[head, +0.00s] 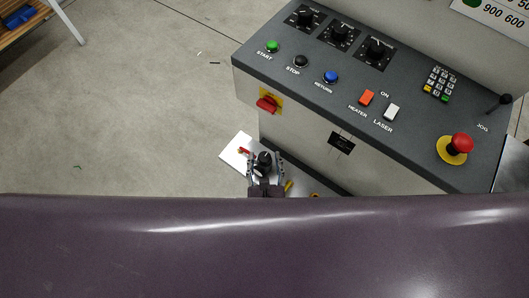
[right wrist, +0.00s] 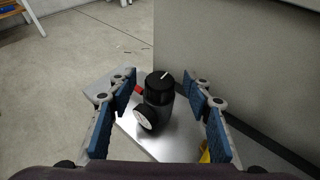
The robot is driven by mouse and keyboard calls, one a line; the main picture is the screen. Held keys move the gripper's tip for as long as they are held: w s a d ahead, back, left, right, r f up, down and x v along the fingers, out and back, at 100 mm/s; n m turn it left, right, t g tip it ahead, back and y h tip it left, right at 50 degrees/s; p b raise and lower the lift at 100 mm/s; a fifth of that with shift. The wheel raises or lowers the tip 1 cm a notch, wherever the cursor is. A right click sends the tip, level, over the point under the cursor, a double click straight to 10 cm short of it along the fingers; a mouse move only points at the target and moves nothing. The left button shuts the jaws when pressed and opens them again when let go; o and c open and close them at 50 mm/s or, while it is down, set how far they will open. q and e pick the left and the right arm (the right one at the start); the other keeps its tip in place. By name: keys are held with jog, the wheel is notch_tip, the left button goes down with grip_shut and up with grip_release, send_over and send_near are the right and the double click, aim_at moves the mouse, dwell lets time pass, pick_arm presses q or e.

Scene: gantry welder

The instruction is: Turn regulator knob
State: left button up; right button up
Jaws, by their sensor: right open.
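The regulator knob (right wrist: 159,82) is a black ribbed cap with a white pointer line. It tops a dark regulator body (right wrist: 158,107) with a round white gauge (right wrist: 145,119) on its side. My right gripper (right wrist: 161,92) is open, with one blue-padded finger on each side of the regulator and visible gaps to both. In the head view, the right gripper (head: 266,165) is around the knob (head: 263,158), low beside the control console. My left gripper is not in view.
The regulator stands on a pale metal plate (head: 234,151). The console (head: 370,90) has buttons, dials, a red emergency stop (head: 461,143) and a red-yellow switch (head: 268,102) on its side. Yellow parts (right wrist: 205,151) lie near the right finger. Open floor (head: 130,120) is at left.

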jog(key=shift+x, duration=1.1)
jog(key=c, duration=1.2)
